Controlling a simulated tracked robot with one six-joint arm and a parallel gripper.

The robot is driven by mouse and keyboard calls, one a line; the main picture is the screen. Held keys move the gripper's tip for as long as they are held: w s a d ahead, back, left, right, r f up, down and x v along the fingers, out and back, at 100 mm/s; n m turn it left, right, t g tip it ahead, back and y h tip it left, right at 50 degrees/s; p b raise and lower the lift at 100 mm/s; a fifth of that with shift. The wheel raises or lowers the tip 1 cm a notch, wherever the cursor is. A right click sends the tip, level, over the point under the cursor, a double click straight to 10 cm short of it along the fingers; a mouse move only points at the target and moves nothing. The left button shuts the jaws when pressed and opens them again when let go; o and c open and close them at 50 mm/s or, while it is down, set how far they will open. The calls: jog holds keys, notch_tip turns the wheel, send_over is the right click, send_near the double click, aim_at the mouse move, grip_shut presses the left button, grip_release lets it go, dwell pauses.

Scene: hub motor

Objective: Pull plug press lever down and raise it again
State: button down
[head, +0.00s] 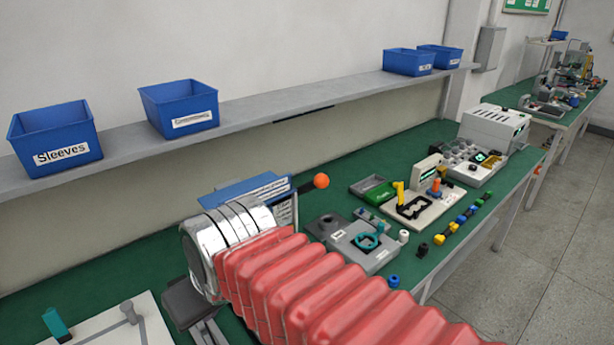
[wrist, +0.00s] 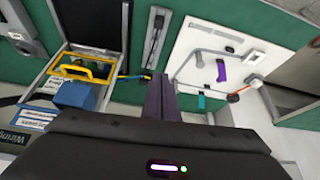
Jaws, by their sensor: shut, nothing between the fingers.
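A short dark lever with an orange ball knob (head: 321,181) shows in the head view, just right of a blue label holder (head: 245,190). It looks like the press lever; it slopes up to the right, and the press body is hidden behind my arm. In the wrist view, my gripper (wrist: 162,98) has its dark fingers together with nothing between them, over the bench. I cannot make out the lever surely in the wrist view.
In the wrist view, a white board (wrist: 215,55) with a purple block lies at the right, and a yellow-handled tool (wrist: 82,68) at the left. In the head view, fixtures such as a grey block (head: 352,245) stand along the green bench. Blue bins line the shelf.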

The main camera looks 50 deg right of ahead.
jog(key=w+d+r+m, duration=0.1)
jog(key=w+d+r, duration=0.4)
jog(key=d, duration=0.4)
jog(key=w+d+r+m, duration=0.1)
jog(key=w+d+r, duration=0.4)
jog(key=d, duration=0.4)
jog(key=s+d+r, duration=0.1)
jog(key=d+r, duration=0.2)
jog(key=d, duration=0.7)
jog(key=s+d+r+m+t, duration=0.1)
jog(key=d+r, duration=0.2)
jog(key=d, duration=0.7)
jog(key=shift+s+d+r+t, duration=0.15)
jog(key=shift+d+r+t, duration=0.1)
jog(key=shift+t, duration=0.05)
jog(key=x, duration=0.3)
jog(key=s+f+x, duration=0.1)
jog(key=x, duration=0.6)
jog(key=shift+s+a+f, duration=0.2)
jog(key=shift+s+f, duration=0.05)
jog(key=shift+f, duration=0.1)
jog(key=shift+s+a+f, duration=0.2)
jog(key=shift+s+f, duration=0.3)
jog(key=shift+f, duration=0.15)
